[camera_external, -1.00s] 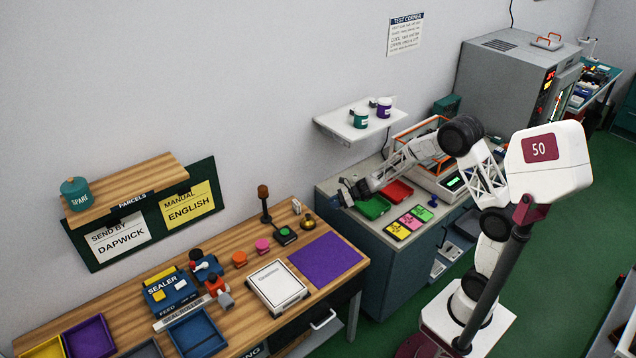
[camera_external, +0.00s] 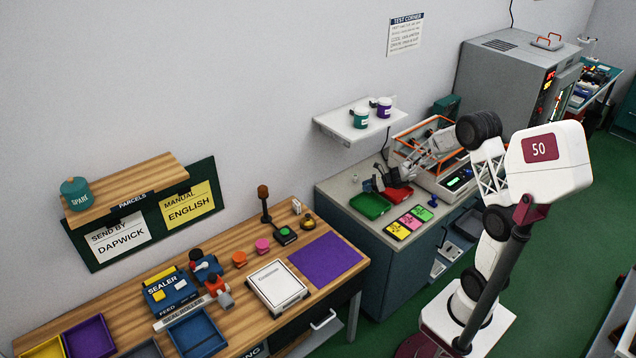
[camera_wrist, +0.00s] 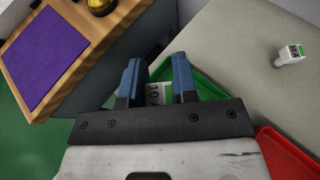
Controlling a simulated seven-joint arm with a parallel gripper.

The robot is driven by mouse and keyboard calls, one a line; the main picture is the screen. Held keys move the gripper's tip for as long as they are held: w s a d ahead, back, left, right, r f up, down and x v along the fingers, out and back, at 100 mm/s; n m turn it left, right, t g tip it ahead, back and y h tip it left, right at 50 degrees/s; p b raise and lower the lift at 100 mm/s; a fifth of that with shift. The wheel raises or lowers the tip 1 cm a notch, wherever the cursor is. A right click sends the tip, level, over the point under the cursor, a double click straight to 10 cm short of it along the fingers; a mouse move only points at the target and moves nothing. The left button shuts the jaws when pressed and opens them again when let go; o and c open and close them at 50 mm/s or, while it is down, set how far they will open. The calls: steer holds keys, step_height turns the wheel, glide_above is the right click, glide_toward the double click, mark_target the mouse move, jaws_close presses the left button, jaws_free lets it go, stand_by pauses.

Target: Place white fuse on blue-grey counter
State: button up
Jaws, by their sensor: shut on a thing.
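My gripper (camera_wrist: 157,80) is shut on a small white fuse (camera_wrist: 156,93) with a dark printed label, partly hidden between the two blue fingers. In the external view my gripper (camera_external: 376,184) is over the counter, behind the green tray and left of the red tray; the held fuse is too small to make out there. The blue-grey counter (camera_external: 340,188) has a pale grey top, which also shows in the wrist view (camera_wrist: 230,50). A second white piece with a green-and-white label (camera_wrist: 289,55) lies on that top.
A wall shelf (camera_external: 345,126) with two pots is above. The wooden bench (camera_external: 235,285) with a purple mat (camera_external: 325,259) stands left.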

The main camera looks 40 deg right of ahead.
steer(key=shift+d+f, duration=0.2)
steer(key=shift+f, duration=1.05)
steer(key=shift+d+f, duration=0.15)
steer(key=shift+f, duration=1.1)
steer(key=w, duration=0.5)
steer(key=w+f, duration=0.1)
steer(key=w, duration=0.4)
steer(key=w+d, duration=0.1)
steer(key=w, duration=0.4)
steer(key=shift+f, duration=0.2)
steer(key=shift+w+f, duration=0.15)
steer(key=shift+w, duration=0.35)
steer(key=shift+f, duration=1.65)
steer(key=shift+s+f, duration=0.1)
